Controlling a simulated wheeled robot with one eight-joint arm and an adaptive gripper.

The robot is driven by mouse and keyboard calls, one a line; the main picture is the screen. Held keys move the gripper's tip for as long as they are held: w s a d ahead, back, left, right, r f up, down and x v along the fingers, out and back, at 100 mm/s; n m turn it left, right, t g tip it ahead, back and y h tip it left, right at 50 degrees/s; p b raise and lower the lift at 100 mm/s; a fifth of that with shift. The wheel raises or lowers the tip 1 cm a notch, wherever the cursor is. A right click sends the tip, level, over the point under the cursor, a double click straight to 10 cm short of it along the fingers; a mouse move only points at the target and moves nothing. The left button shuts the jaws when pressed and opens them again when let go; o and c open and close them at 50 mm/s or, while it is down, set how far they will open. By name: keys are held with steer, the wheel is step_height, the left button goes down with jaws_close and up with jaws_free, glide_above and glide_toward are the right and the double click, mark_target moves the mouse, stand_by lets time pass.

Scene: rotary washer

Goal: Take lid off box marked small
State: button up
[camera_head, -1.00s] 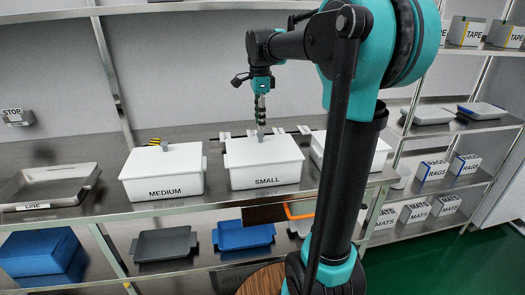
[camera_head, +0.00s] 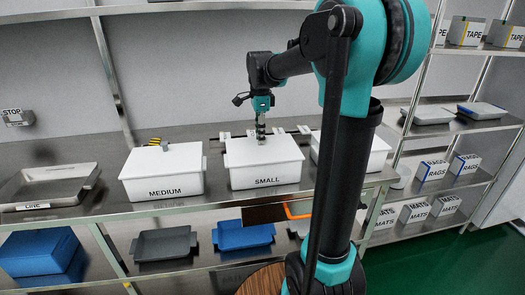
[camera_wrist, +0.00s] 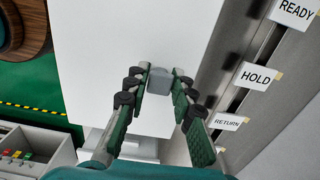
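The white box marked SMALL (camera_head: 264,175) stands on the steel counter between two other white boxes. Its white lid (camera_head: 285,150) is on it and shows as a large white surface in the wrist view (camera_wrist: 110,50). A small grey knob (camera_wrist: 160,80) sits on the lid. My gripper (camera_head: 261,138) is over the lid, pointing down. In the wrist view my gripper (camera_wrist: 160,85) has its two fingers apart, one on each side of the knob. Whether the fingers touch the knob cannot be told.
The white MEDIUM box (camera_head: 164,175) with its lid stands to the left, and another white box (camera_head: 372,153) to the right, partly behind my arm. A steel tray (camera_head: 50,187) is far left. HOLD (camera_wrist: 256,76), READY and RETURN labels line a rail beside the lid.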

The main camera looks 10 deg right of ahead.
jaws_close()
